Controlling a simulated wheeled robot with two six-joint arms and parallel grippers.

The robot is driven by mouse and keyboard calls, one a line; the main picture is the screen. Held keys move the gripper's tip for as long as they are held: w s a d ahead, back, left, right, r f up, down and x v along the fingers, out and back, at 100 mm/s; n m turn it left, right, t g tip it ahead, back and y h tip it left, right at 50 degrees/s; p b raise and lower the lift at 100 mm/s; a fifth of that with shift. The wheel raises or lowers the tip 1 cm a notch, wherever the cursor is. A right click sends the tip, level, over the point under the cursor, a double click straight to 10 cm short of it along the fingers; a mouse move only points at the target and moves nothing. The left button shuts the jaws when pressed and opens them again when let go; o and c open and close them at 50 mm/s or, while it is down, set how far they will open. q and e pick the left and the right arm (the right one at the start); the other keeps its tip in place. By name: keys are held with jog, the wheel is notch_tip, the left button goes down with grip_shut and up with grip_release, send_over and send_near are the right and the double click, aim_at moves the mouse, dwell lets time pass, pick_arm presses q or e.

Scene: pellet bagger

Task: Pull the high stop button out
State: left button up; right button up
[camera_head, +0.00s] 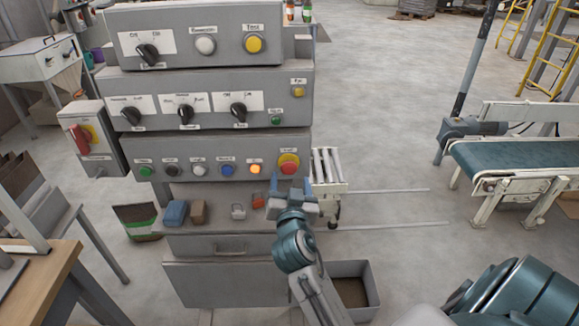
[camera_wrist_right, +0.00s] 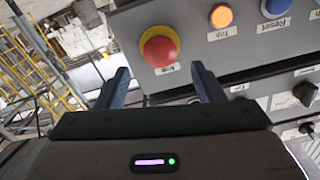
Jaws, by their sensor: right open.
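The stop button is a red mushroom head (camera_head: 289,167) on a yellow ring, at the right end of the lowest button row on the grey panel. It also shows upside down in the right wrist view, as a red head (camera_wrist_right: 159,51) above the fingertips. My right gripper (camera_head: 290,183) is open and empty, just below and in front of the button. In the right wrist view its two fingers (camera_wrist_right: 160,72) stand apart, left and right of the button's line, not visibly touching it. The button's label is partly readable at best. My left gripper is not in view.
An orange lit button (camera_head: 255,169) and a blue button (camera_head: 227,170) sit left of the stop button. A red rotary switch (camera_head: 79,139) is on a side box. Small blocks lie on the shelf below. A conveyor (camera_head: 515,157) stands far right.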

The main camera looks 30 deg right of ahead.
aim_at(289, 169)
jog(key=p+x, duration=0.1)
jog(key=x, duration=0.4)
jog(key=shift+w, duration=0.2)
grip_shut()
jog(key=shift+s+a+f+b, duration=0.2)
jog(key=shift+s+b, duration=0.25)
jog(key=shift+b, duration=0.15)
jog(key=shift+c, duration=2.3)
grip_release()
jog(key=o, duration=0.4)
jog(key=shift+c, duration=0.2)
jog(key=shift+o, duration=0.5)
jog(key=shift+s+a+r, duration=0.1)
jog(key=shift+r, duration=0.1)
